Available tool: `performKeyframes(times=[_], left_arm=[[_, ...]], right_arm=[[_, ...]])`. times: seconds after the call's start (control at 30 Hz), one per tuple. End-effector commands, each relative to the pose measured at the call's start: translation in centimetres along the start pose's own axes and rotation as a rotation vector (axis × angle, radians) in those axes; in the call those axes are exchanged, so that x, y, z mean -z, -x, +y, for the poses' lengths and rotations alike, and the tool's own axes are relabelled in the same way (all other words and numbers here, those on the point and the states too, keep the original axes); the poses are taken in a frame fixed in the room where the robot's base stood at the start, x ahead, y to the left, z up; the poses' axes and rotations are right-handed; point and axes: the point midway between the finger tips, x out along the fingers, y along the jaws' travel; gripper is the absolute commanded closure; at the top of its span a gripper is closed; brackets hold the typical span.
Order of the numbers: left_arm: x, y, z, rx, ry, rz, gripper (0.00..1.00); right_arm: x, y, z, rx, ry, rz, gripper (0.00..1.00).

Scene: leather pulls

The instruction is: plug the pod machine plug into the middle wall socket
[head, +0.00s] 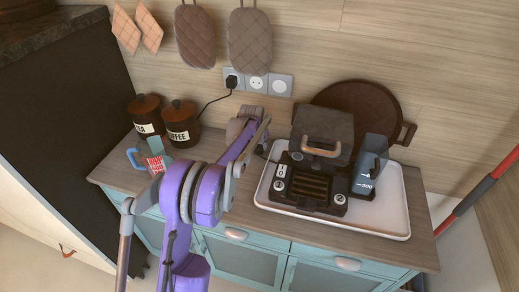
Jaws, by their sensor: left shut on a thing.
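A black plug (231,82) with a cord sits in the left one. The middle socket (257,83) and the right socket (281,85) are empty. The black pod machine (312,175) stands on a white tray (385,222). My left gripper (252,122) is just below the sockets, apart from the wall, left of the machine. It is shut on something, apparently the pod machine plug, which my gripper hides. A short dark cord shows between gripper and machine. My right gripper is not in view.
A round brown tray (358,108) leans on the wall behind the machine. Quilted mitts (249,40) hang above the sockets. A clear tank (368,165) stands right of the machine.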

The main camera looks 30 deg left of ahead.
Motion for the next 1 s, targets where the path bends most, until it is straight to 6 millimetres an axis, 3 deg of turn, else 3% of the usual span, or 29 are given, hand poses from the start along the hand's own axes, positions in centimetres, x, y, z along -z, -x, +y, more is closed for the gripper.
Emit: performKeyframes(times=[0.03, 0.13, 0.57, 0.77, 0.93, 1.0], left_arm=[[0.0, 0.0, 0.0, 0.000, 0.000, 0.000, 0.84], [0.0, 0.0, 0.0, 0.000, 0.000, 0.000, 1.00], [-0.1, 0.7, 0.0, 0.000, 0.000, 0.000, 1.00], [0.9, 3.3, 0.0, 0.000, 0.000, 0.000, 1.00], [2.3, 6.7, 0.0, 0.000, 0.000, 0.000, 1.00], [1.1, 7.1, 0.0, 0.000, 0.000, -0.001, 1.00]], right_arm=[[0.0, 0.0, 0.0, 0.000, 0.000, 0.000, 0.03], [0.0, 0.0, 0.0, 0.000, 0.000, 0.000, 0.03], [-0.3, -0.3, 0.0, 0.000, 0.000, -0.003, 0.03], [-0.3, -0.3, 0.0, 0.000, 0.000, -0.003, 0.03], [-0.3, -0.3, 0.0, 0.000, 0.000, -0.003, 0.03], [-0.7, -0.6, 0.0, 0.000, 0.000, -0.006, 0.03]])
